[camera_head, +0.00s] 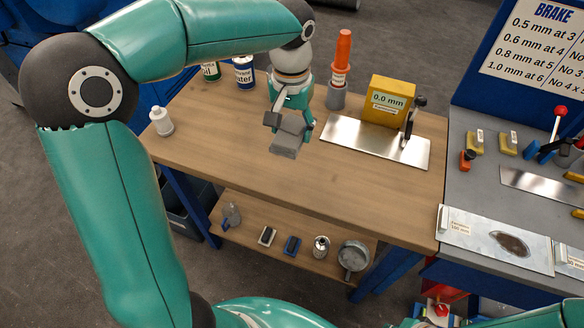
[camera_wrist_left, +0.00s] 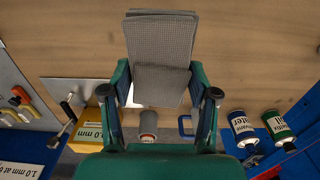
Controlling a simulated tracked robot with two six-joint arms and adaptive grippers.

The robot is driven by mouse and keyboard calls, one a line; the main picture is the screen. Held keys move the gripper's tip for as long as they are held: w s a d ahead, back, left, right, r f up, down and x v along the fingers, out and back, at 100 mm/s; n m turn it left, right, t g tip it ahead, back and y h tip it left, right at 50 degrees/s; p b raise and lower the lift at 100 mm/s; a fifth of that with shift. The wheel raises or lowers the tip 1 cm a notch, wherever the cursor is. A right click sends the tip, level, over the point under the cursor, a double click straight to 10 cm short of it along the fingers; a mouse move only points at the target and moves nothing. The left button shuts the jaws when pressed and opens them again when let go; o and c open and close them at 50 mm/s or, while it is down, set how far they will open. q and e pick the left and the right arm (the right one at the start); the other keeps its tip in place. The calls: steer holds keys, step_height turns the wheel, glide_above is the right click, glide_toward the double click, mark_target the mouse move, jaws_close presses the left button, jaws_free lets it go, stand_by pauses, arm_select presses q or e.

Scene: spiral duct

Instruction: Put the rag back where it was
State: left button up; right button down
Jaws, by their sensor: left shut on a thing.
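The grey rag (camera_head: 287,138) is folded and hangs from my left gripper (camera_head: 287,108) above the wooden workbench (camera_head: 215,125). In the left wrist view the rag (camera_wrist_left: 161,50) sits between the two fingers of the left gripper (camera_wrist_left: 162,85), its waffled face toward the camera. The gripper is shut on it. I cannot tell how far the rag is above the bench top. My right gripper does not show in either view.
Several small items lie on the lower shelf (camera_head: 262,215). The bench front is clear.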

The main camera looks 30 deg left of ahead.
mark_target(291, 177)
arm_select(q)
step_height(291, 177, down, 15)
steer(key=shift+s+a, duration=0.1)
stand_by(0.3)
steer(key=shift+f, duration=0.1)
steer(key=o, duration=1)
step_height(291, 177, up, 12)
steer(key=shift+r, duration=0.15)
stand_by(0.4)
